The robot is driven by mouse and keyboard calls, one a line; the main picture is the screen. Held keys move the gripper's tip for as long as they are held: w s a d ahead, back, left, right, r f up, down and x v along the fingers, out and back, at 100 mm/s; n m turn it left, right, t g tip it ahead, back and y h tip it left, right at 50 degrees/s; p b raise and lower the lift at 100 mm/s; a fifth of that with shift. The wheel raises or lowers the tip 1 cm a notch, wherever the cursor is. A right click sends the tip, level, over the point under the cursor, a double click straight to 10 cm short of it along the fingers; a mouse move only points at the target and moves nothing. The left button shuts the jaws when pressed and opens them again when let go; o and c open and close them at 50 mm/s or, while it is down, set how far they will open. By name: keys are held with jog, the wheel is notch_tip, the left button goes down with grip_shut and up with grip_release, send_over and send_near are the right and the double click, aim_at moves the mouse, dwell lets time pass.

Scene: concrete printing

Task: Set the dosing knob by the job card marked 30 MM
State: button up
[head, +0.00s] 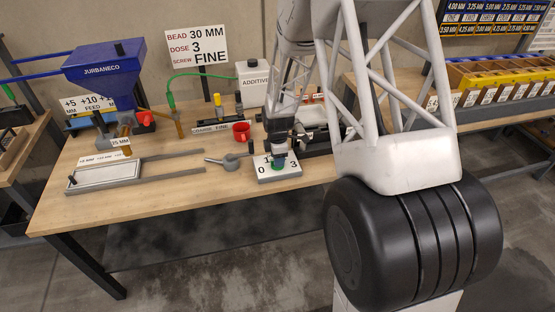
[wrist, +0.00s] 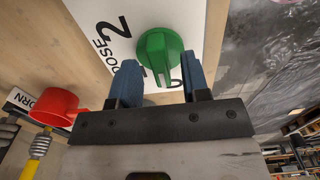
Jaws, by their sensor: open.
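The green dosing knob (head: 278,167) sits on a white plate (head: 291,176) near the table's front edge. My gripper (head: 277,155) is directly over the knob, pointing down. Its blue fingers (wrist: 161,78) are apart, one on each side of the knob's near part; contact is not visible. The knob's setting is unclear. The job card (head: 196,46) reads BEAD 30 MM, DOSE 3, SCREW FINE.
A red mug (head: 241,132) stands left of and behind the plate; it also shows in the wrist view (wrist: 53,107). A grey tool (head: 226,161) lies left of the plate. A blue hopper (head: 105,65) and white additive container (head: 252,82) stand further back.

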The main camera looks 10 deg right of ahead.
jog(key=shift+f, duration=0.45)
jog(key=shift+c, duration=0.4)
grip_shut()
